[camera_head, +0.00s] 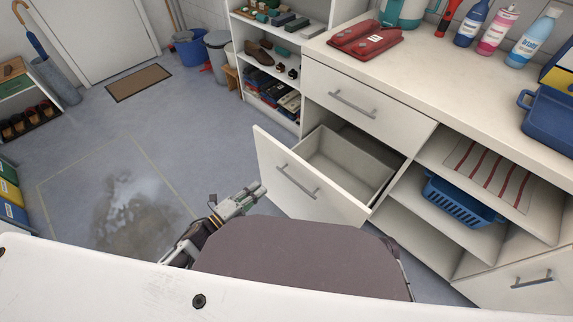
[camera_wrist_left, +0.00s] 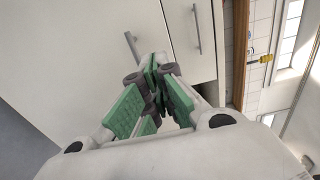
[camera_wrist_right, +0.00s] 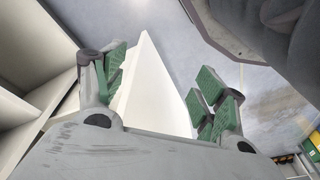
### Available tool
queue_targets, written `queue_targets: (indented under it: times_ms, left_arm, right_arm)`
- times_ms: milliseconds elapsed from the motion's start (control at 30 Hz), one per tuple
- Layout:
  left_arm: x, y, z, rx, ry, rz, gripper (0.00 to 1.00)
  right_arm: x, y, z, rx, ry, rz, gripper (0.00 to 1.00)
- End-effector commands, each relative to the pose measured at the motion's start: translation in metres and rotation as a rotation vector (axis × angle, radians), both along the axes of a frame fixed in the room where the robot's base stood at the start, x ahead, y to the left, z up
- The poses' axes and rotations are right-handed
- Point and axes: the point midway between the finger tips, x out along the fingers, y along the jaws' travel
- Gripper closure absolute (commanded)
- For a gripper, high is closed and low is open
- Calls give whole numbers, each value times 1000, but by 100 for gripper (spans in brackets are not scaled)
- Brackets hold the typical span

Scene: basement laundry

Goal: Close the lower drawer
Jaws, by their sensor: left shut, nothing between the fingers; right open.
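The lower drawer (camera_head: 308,188) is pulled well out of the white cabinet, and its grey inside looks empty. It has a grey bar handle on its front. My left gripper (camera_head: 258,190) is shut and empty, in front of the drawer front near its left end; I cannot tell whether it touches. In the left wrist view its fingers (camera_wrist_left: 156,82) point towards white fronts with bar handles. In the right wrist view my right gripper (camera_wrist_right: 162,82) is open, with a white panel (camera_wrist_right: 150,92), apparently the drawer front, showing between its fingers. The head view hides this gripper.
The upper drawer (camera_head: 348,102) is shut. A blue basket (camera_head: 458,200) stands on the open shelf to the right. A red case (camera_head: 365,38) and several bottles stand on the countertop. Floor left of the drawer is clear, apart from a wet patch (camera_head: 135,205).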

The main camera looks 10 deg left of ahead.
Motion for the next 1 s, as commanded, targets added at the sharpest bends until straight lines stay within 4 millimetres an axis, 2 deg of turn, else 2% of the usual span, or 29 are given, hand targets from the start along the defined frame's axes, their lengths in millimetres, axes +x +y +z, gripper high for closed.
queue_targets:
  times_ms: [367, 1000]
  left_arm:
    - [4, -3, 0, -3, 1, 1, 100]
    - [44, -32, 0, -3, 1, 2, 100]
  right_arm:
    - [1, 0, 1, 2, -3, 0, 29]
    - [5, 2, 10, 10, -22, 1, 29]
